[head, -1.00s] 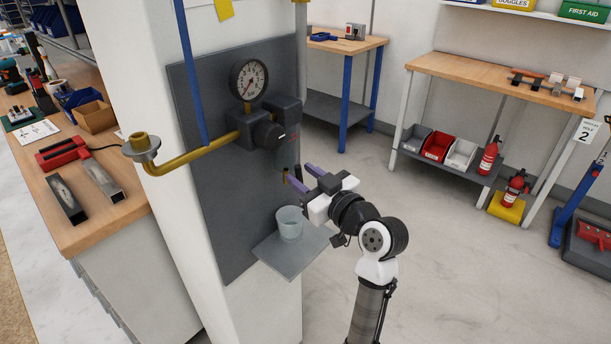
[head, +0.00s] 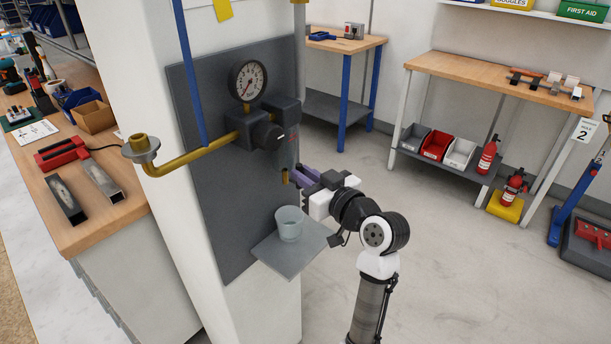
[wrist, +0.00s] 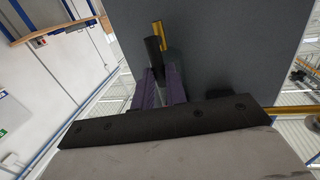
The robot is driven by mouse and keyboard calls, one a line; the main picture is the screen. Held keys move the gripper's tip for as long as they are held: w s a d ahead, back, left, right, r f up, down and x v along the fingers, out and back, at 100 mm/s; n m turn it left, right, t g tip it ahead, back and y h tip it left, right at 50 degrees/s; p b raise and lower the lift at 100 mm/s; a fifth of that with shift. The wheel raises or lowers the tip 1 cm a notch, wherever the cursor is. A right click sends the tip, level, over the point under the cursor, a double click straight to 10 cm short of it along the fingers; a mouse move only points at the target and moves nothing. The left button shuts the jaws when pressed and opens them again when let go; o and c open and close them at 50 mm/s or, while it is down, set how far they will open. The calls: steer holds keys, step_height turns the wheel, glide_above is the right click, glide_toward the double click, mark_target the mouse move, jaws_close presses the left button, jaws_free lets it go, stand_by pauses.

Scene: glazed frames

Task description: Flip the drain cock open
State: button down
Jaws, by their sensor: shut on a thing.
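The drain cock is a small brass fitting (head: 285,176) under the grey cylindrical bowl of the regulator unit on the dark wall panel. In the wrist view its brass part (wrist: 160,35) shows beyond a dark lever (wrist: 152,50). My gripper (head: 299,173) reaches in from the right, with its purple fingers at the cock. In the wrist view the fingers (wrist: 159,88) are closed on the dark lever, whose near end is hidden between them. A clear cup (head: 289,224) stands upright below the cock.
The cup rests on a small grey shelf (head: 268,250) fixed to the panel. A pressure gauge (head: 248,80) and a yellow pipe (head: 195,155) are above and left of the gripper.

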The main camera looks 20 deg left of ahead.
steer(key=c, duration=1.4)
jaws_free()
steer(key=shift+c, duration=0.2)
steer(key=b+v, duration=0.4)
steer(key=v, duration=0.9)
steer(key=shift+s+d, duration=0.2)
steer(key=shift+d, duration=0.2)
steer(key=shift+f, duration=0.1)
